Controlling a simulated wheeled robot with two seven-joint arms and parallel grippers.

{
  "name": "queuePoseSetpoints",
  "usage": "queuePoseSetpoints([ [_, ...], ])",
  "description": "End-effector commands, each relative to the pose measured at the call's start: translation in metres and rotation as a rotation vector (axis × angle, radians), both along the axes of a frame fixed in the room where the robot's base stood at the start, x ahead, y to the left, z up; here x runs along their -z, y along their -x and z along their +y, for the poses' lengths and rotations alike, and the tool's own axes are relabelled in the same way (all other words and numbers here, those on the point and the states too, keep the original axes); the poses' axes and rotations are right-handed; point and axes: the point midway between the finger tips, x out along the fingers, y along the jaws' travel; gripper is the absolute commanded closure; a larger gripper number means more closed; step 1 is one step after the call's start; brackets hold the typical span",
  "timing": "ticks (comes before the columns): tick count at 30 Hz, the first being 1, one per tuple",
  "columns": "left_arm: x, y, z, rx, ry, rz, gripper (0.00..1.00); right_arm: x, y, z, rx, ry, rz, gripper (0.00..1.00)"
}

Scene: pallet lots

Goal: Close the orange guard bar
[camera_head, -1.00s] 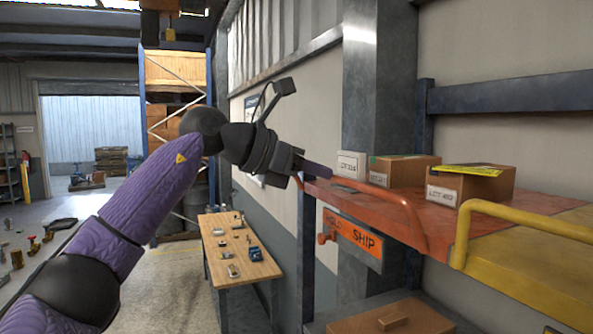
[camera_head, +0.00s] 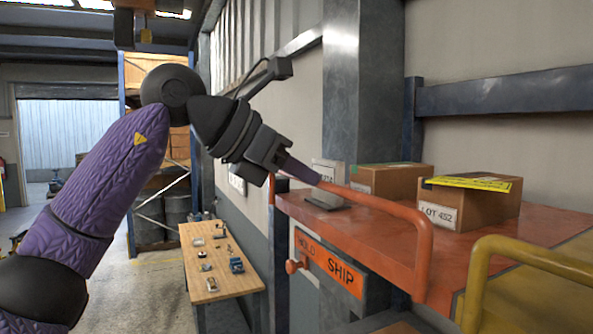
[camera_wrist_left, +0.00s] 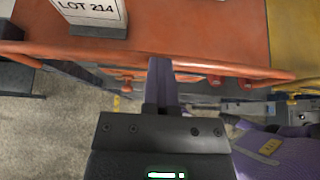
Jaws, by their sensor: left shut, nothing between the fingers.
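The orange guard bar (camera_head: 385,207) is a bent tube along the front edge of the orange shelf (camera_head: 440,237). Its near end curves down at the right. In the left wrist view the bar (camera_wrist_left: 225,69) runs across the picture along the shelf edge. My left gripper (camera_head: 317,180) is shut and empty, with its fingertips at the far part of the bar. In the left wrist view the fingertips (camera_wrist_left: 160,62) overlap the bar; I cannot tell whether they touch it. My right gripper is not in view.
Cardboard boxes (camera_head: 470,203) and a LOT 214 placard (camera_wrist_left: 92,12) stand on the orange shelf. A yellow bar (camera_head: 525,255) is at the right. A HOLD/SHIP sign (camera_head: 330,262) with an orange knob (camera_head: 292,266) hangs below the shelf. A wooden table (camera_head: 215,262) stands behind.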

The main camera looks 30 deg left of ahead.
Motion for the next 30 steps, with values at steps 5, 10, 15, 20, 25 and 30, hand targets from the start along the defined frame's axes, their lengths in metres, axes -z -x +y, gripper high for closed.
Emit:
queuePoseSetpoints([
  [5, 0.001, 0.0, -0.002, 0.006, 0.0, 0.0, 1.0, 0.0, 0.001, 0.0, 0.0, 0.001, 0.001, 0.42],
  [10, 0.0, 0.001, -0.001, 0.006, 0.0, 0.0, 1.0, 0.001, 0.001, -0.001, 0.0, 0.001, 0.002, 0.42],
  [15, -0.014, 0.022, 0.017, 0.003, 0.003, -0.006, 1.0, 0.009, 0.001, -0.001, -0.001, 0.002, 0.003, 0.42],
  [20, -0.036, 0.051, 0.041, 0.001, 0.005, -0.006, 1.0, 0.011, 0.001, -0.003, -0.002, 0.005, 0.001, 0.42],
  [25, -0.049, 0.069, 0.057, 0.001, 0.005, -0.005, 1.0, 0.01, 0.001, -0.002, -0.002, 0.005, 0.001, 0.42],
  [30, -0.051, 0.073, 0.06, 0.001, 0.005, -0.003, 1.0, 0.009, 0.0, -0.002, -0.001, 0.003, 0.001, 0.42],
])
